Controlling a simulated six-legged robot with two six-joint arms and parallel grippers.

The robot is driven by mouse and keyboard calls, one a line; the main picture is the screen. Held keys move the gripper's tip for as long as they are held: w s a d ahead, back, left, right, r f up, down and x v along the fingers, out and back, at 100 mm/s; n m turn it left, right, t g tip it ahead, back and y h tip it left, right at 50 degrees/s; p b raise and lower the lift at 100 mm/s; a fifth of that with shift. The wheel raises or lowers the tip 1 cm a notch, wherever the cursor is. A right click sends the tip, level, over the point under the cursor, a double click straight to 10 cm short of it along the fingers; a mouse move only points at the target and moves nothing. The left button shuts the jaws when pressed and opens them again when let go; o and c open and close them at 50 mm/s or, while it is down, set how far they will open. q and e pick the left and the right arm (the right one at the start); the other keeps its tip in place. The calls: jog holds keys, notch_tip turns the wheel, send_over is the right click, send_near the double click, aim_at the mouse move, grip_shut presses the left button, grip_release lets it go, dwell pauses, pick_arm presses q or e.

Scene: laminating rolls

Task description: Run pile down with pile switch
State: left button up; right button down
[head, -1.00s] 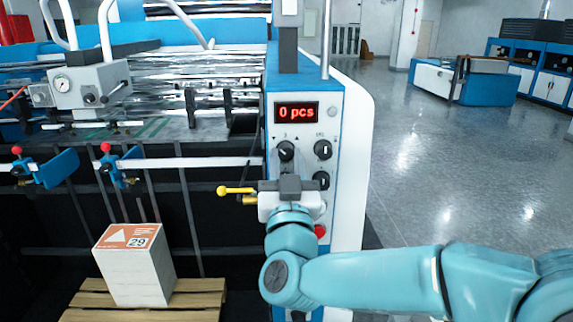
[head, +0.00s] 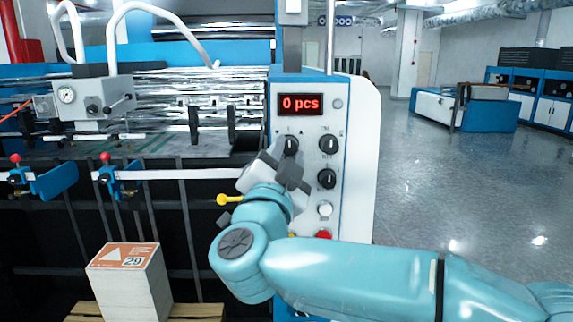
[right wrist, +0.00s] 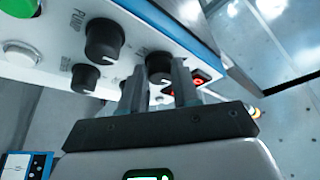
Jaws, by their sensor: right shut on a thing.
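The grey control panel (head: 352,150) carries a red display (head: 300,104) reading "0 pcs" and several black knobs. The upper left knob (head: 290,142), with small arrow marks above it, seems to be the pile switch. My right gripper (head: 290,166) is shut on this knob from below. In the right wrist view the knob (right wrist: 159,65) sits between the fingertips (right wrist: 160,82) of my gripper; its label is partly hidden. The pile (head: 128,280), a stack with an orange and white "29" label, stands on a wooden pallet (head: 195,312) at lower left. My left gripper is out of view.
Two more knobs (head: 328,145) (head: 327,179), a white button (head: 325,210) and a red button (head: 324,235) sit close to my gripper. A yellow-tipped lever (head: 224,200) shows left of my wrist. Open floor (head: 460,200) lies to the right.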

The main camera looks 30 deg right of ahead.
jog(key=shift+m+g, duration=0.3)
jog(key=shift+m, duration=0.3)
jog(key=c, duration=0.8)
grip_release()
jog(key=shift+r, duration=0.1)
jog(key=shift+s, duration=0.1)
jog(key=shift+a, duration=0.15)
jog(key=b+v, duration=0.4)
jog(key=v, duration=1.2)
jog(key=shift+f, duration=0.2)
